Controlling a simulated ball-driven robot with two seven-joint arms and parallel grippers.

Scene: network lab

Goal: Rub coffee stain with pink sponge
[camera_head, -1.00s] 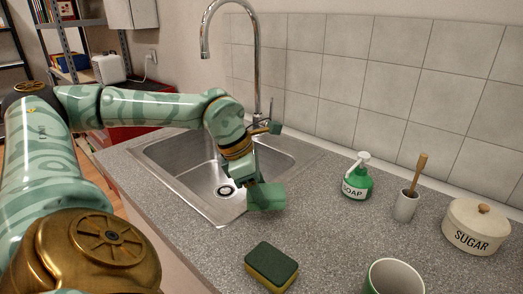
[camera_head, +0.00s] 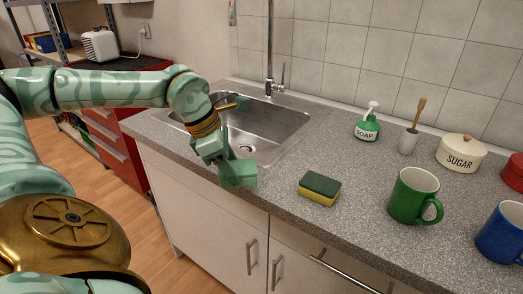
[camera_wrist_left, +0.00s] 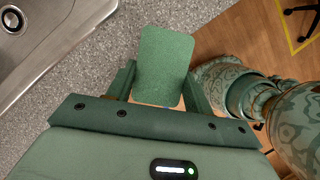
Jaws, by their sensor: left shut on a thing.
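My left gripper (camera_head: 222,162) is shut on a green rectangular pad (camera_head: 238,174), which looks like the scouring face of a sponge. In the left wrist view the pad (camera_wrist_left: 165,62) sits between the two fingers of the gripper (camera_wrist_left: 162,92). No pink shows on it, so I cannot tell whether it is the pink sponge. It is near the counter's front edge, in front of the sink; whether it touches the counter is unclear. A green-and-yellow sponge (camera_head: 319,188) lies on the counter (camera_head: 285,222) to its right. I see no coffee stain. My right gripper is out of view.
The sink (camera_head: 262,135) lies behind my left gripper. A green mug (camera_head: 410,195), blue mug (camera_head: 503,235), soap bottle (camera_head: 367,126), brush holder (camera_head: 408,142) and sugar jar (camera_head: 460,153) stand to the right. Bare counter lies between the sponge and the soap.

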